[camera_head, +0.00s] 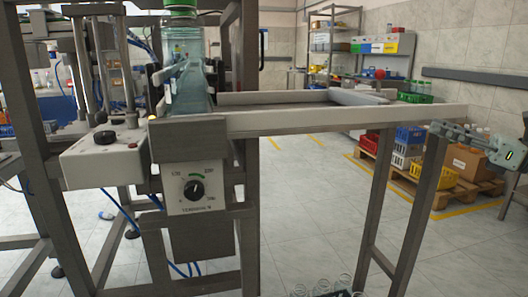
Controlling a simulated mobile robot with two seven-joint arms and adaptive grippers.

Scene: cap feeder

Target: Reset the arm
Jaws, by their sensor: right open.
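My right gripper (440,130) is at the right edge of the head view, pointing left. It is open, with nothing seen between its fingers. It is just beyond the right end of the feeder's metal frame (330,120); whether they touch is hard to tell. My left gripper is not in view.
A control box with a black dial (194,188) hangs under the frame. Clear bottle tops (322,288) show at the bottom edge. Behind are a wooden pallet (468,181) with crates and cartons, and a shelf (335,40). The floor between the frame legs is open.

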